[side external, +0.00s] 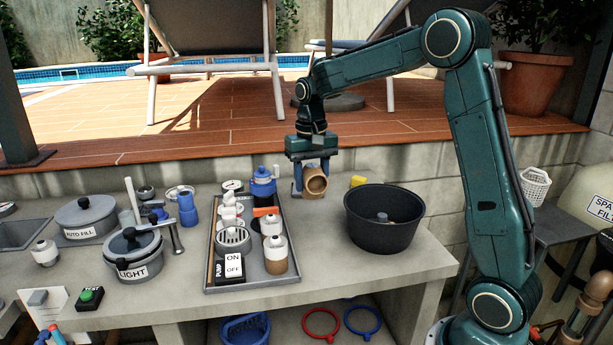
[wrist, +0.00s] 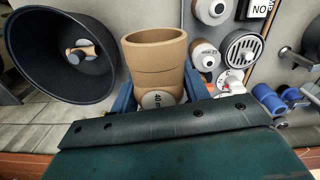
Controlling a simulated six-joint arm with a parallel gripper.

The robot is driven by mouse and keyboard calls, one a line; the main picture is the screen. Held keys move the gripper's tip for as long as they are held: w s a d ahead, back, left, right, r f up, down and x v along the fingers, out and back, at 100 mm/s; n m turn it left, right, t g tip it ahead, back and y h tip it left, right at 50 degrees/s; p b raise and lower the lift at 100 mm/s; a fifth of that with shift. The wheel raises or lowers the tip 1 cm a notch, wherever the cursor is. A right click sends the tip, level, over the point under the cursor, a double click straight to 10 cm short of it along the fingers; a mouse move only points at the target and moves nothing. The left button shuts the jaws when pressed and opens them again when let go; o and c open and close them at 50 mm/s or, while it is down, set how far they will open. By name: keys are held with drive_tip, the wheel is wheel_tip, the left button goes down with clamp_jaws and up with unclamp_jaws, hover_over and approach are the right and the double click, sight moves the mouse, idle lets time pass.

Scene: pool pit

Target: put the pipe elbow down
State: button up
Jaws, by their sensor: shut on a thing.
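The pipe elbow (side external: 316,182) is tan with a wide round opening, which faces the side camera. My gripper (side external: 311,186) points down and is shut on it, with a blue finger on either side. The elbow hangs at the back of the counter, between the tray and the black bowl. I cannot tell whether its underside touches the counter. In the wrist view the elbow (wrist: 155,62) shows its open end and a white "40 mm" label, between the blue fingers (wrist: 158,95). Its lower part is hidden behind the gripper body.
A grey tray (side external: 207,268) with valves, a strainer and a switch stands left of the elbow. A black bowl (side external: 384,240) with a small part inside stands to the right. A yellow piece (side external: 358,181) lies behind the bowl. Bare counter (side external: 320,235) lies between tray and bowl.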

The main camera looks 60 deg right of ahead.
wheel_tip(320, 180, down, 16)
drive_tip(key=shift+f, duration=0.1)
idle(0.8)
drive_tip(key=o, duration=0.8)
drive_tip(key=shift+f, duration=0.1)
drive_tip(key=shift+c, duration=0.2)
wheel_tip(320, 180, up, 12)
drive_tip(key=shift+r, duration=0.2)
idle(0.6)
